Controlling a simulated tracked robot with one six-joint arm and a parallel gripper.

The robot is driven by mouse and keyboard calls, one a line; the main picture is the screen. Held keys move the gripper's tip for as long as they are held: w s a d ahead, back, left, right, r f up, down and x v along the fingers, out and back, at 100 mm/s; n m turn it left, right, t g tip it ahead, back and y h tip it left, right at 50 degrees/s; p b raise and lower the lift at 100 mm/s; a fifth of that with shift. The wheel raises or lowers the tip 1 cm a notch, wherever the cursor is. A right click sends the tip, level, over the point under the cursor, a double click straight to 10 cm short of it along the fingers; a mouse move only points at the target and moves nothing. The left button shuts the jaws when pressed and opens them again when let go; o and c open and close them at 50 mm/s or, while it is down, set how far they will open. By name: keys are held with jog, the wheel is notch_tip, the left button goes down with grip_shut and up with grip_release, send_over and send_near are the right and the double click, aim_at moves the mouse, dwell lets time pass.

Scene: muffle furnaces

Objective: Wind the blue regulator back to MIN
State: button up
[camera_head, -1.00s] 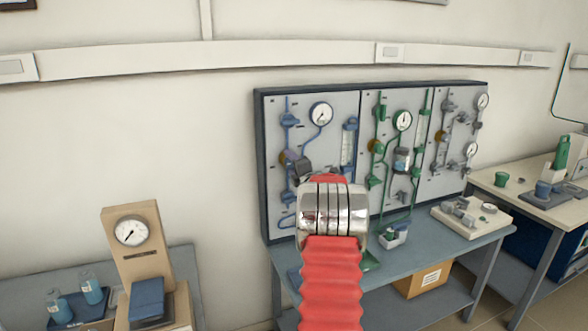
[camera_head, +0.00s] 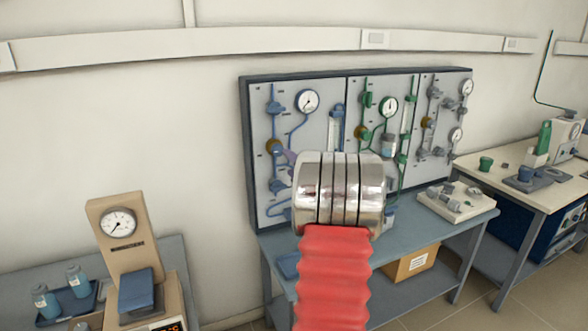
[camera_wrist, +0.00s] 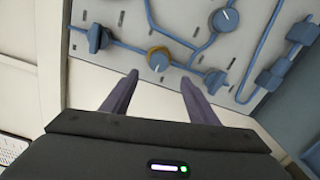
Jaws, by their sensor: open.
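The blue regulator (camera_head: 274,146) is on the left section of the wall panel, with a brass-coloured body on the blue line. In the wrist view it is a round blue-grey knob (camera_wrist: 158,61) in a brass ring, with a light pointer mark. Its MIN and MAX lettering cannot be read. My gripper (camera_wrist: 160,79) is open and empty. Its two fingers point at the panel, with the knob beyond the tips and roughly centred between them; they appear apart from it. In the head view my wrist hides most of the gripper.
Blue valves (camera_wrist: 215,80) and pipes (camera_wrist: 175,37) lie close around the knob, with a gauge-like dial (camera_wrist: 225,20) above right. The green section (camera_head: 388,105) is to the right. A bench (camera_head: 420,235) stands below the panel. A beige instrument (camera_head: 118,222) stands at left.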

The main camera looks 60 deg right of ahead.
jog(key=shift+v, duration=1.15)
jog(key=shift+f, duration=0.1)
